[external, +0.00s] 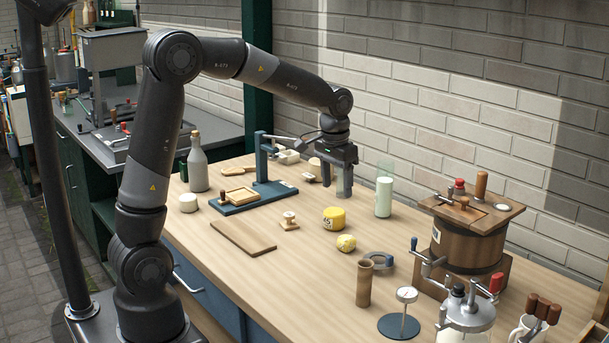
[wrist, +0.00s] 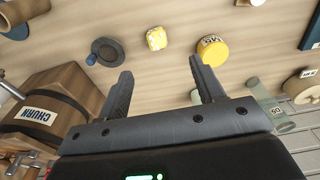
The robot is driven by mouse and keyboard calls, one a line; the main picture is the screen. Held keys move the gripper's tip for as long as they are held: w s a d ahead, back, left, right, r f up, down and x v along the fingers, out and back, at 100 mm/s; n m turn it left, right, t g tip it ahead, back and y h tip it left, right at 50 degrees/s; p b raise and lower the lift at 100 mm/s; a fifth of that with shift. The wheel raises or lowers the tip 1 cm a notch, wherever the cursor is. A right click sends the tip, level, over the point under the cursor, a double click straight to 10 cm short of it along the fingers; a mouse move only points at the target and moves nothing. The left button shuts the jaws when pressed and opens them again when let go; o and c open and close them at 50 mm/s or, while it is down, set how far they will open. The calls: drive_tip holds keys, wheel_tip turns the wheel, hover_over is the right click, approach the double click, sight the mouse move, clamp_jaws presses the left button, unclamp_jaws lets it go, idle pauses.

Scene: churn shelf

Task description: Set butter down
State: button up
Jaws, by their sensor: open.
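A small yellow lump with pale markings (external: 346,243), which looks like the butter, lies on the wooden bench. It shows as a yellow block in the wrist view (wrist: 156,38), ahead of and between my fingertips. My gripper (external: 344,190) is open above the bench, pointing down, behind both yellow things. In the wrist view my two fingers (wrist: 161,72) are apart with nothing between them.
A glass cylinder with white contents (external: 384,198) stands right of my gripper. A wooden board (external: 243,236) and a blue press (external: 253,204) stand left.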

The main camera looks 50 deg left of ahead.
drive_tip(key=s+a+r+t, duration=0.2)
drive_tip(key=s+r, duration=0.1)
drive_tip(key=s, duration=1)
drive_tip(key=s+a+r+t, duration=0.2)
drive_tip(key=s+r, duration=0.1)
drive_tip(key=s, duration=1)
drive_tip(key=shift+s+a+t, duration=0.2)
drive_tip(key=shift+a+t, duration=0.1)
drive_tip(key=shift+t, duration=0.1)
